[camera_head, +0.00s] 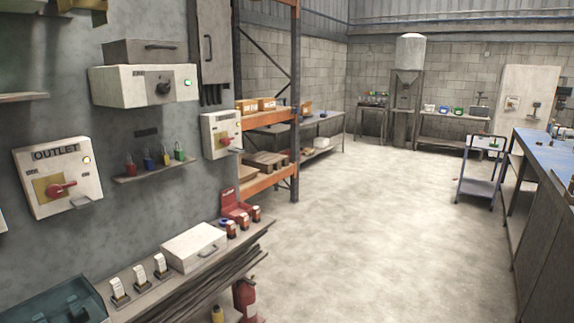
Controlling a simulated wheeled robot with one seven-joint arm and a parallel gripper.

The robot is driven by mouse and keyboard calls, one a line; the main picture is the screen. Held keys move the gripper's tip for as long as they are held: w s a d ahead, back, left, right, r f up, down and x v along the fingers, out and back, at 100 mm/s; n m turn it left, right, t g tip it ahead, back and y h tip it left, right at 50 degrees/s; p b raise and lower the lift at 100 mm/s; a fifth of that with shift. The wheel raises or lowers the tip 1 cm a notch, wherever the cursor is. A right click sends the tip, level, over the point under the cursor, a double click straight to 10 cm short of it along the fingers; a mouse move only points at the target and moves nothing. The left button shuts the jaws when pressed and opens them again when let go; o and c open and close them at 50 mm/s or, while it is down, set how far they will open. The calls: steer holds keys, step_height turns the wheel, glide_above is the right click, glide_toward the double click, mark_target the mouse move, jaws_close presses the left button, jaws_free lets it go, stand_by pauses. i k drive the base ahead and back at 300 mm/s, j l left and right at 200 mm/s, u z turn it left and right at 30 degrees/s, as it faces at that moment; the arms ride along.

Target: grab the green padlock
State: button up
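The green padlock (179,153) is the rightmost in a row of padlocks on a small wall shelf (155,171) at the left of the head view. A yellow padlock (165,158) is just to its left, then a blue padlock (149,162), and a red padlock (130,168) at the left end. The green padlock appears upright, with its shackle up. My gripper is not in view.
An "OUTLET" switch box (58,180) is left of the shelf and another switch box (221,134) is to its right. Below, a bench holds a white case (194,247) and several tags. The concrete floor (385,235) is open to the right.

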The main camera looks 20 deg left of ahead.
mark_target(178, 154)
steer(key=u, duration=1.7)
